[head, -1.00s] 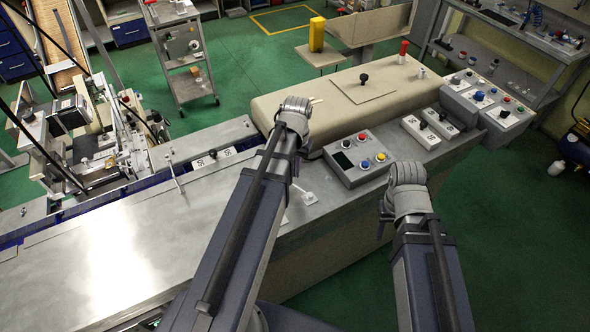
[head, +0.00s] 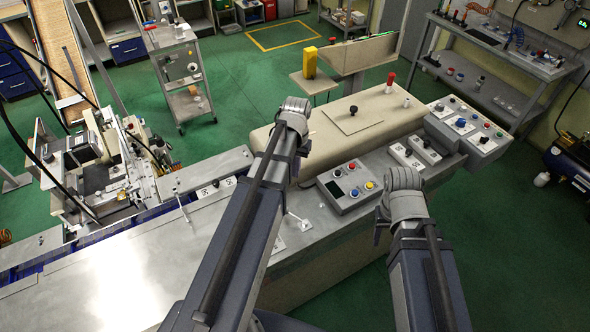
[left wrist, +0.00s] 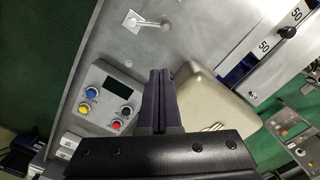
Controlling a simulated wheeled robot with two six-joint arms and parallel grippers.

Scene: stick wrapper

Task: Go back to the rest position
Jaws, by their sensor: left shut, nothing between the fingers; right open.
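My left gripper (head: 294,110) is over the bench at the near left end of the beige machine cover (head: 285,138); its wrist hides its fingers in the head view. In the left wrist view, my left gripper's dark fingers (left wrist: 160,75) are together with nothing between them, above the bench between the button panel and the beige cover. My right gripper (head: 383,212) hangs in front of the bench's near edge, right of the button panel. It is open; its fingers are mostly hidden behind the wrist. I see nothing held in it.
The metal bench (head: 100,260) runs across the view. A button panel (head: 352,198) stands between my two arms. A small lever (head: 298,222) stands near my left forearm. A wrapping machine (head: 100,170) is at the left. Green floor (head: 490,260) is free at the right.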

